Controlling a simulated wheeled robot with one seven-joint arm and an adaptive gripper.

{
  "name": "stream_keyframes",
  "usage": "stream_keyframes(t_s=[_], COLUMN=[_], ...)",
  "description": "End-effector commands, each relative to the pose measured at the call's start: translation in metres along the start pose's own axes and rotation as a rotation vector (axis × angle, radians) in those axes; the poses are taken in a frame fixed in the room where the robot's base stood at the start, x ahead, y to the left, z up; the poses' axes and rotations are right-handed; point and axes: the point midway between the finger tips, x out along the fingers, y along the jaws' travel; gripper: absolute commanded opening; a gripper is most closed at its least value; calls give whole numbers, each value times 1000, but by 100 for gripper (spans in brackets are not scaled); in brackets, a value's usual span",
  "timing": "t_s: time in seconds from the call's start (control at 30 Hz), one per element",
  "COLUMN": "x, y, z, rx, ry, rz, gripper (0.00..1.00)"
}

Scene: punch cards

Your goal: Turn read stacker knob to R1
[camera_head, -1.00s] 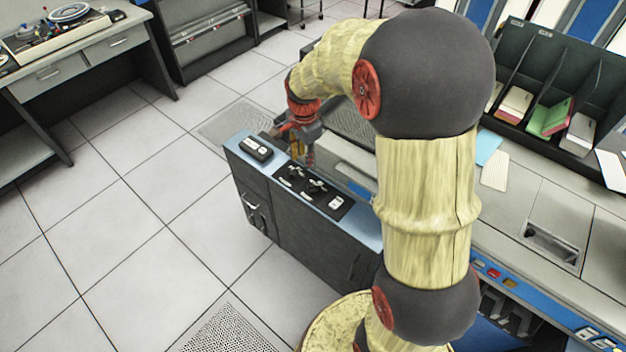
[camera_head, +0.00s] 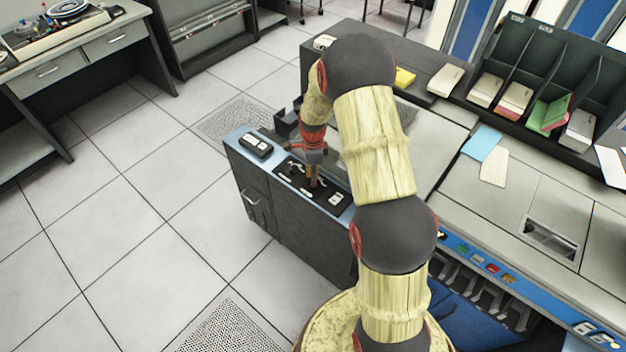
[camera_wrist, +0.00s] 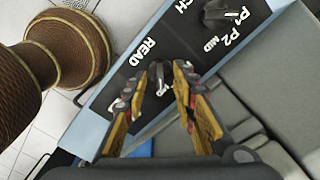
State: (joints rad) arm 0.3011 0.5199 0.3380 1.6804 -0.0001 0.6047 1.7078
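The read stacker knob (camera_wrist: 160,80) is a small dark knob with a pale mark, beside the white READ lettering on the black control panel (camera_wrist: 110,92) in the wrist view. My gripper (camera_wrist: 168,68) is open, with one yellow finger on each side of the knob. I cannot tell whether either finger touches it. The R1 mark is not visible. In the head view my gripper (camera_head: 314,182) points down onto the same panel (camera_head: 328,199), hiding the read knob.
The punch knob (camera_wrist: 224,14) stands at the top of the wrist view, near the P1, P2 and MID labels. A black button box (camera_head: 255,145) sits at the cabinet's left end. Card bins (camera_head: 545,80) stand at the back right. Tiled floor is clear at the left.

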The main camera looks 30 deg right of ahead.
Motion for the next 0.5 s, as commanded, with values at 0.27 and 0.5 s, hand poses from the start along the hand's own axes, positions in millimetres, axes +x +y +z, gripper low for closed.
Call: stream_keyframes(t_s=[0.27, 0.5], x=[14, 13], y=[-1, 0], z=[0, 0], rx=[-1, -1], ry=[0, 0], rz=[-2, -2], gripper=[27, 24])
